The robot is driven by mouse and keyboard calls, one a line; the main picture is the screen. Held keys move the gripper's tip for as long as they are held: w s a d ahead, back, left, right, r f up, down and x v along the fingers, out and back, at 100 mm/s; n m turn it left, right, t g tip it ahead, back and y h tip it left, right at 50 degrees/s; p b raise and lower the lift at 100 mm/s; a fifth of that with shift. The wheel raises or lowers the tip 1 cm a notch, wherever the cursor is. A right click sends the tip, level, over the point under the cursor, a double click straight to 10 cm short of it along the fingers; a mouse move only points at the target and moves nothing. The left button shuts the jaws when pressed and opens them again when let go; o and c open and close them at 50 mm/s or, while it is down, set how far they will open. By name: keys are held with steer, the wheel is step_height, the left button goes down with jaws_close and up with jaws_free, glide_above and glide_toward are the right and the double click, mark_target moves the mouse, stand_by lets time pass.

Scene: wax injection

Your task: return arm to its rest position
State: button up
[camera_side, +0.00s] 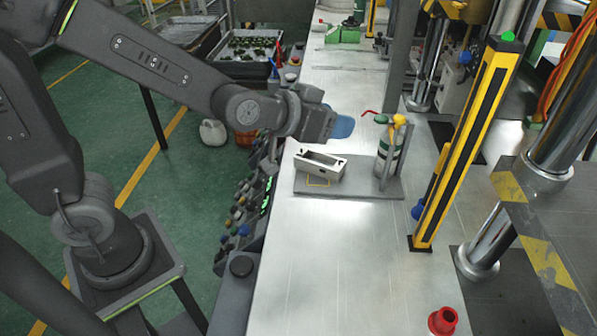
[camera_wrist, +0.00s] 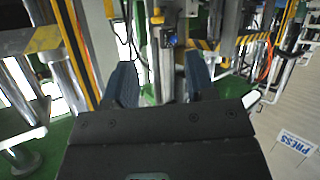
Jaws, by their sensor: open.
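My gripper (camera_side: 341,126) is at the end of my arm, above the metal bench in the side view. Its blue fingers point right. In the wrist view my gripper (camera_wrist: 160,85) shows two fingers spread apart with nothing between them. Below it a small white box with an open top (camera_side: 320,165) sits on a grey plate (camera_side: 370,187). The gripper is apart from the box.
A white bottle with a green and yellow top (camera_side: 390,150) stands on the plate's right side, beside a post. A yellow-black pillar (camera_side: 465,145) and steel columns stand at right. A red cup-like part (camera_side: 442,320) is at the front. The bench's front middle (camera_side: 335,255) is clear.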

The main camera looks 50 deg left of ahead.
steer(key=s+a+g+y, duration=0.1)
steer(key=s+a+g, duration=0.2)
steer(key=s, duration=0.6)
steer(key=s+a+r+g+y, duration=0.1)
steer(key=s+a+g, duration=0.3)
steer(key=s, duration=0.5)
steer(key=shift+s+a, duration=0.4)
steer(key=shift+a, duration=0.35)
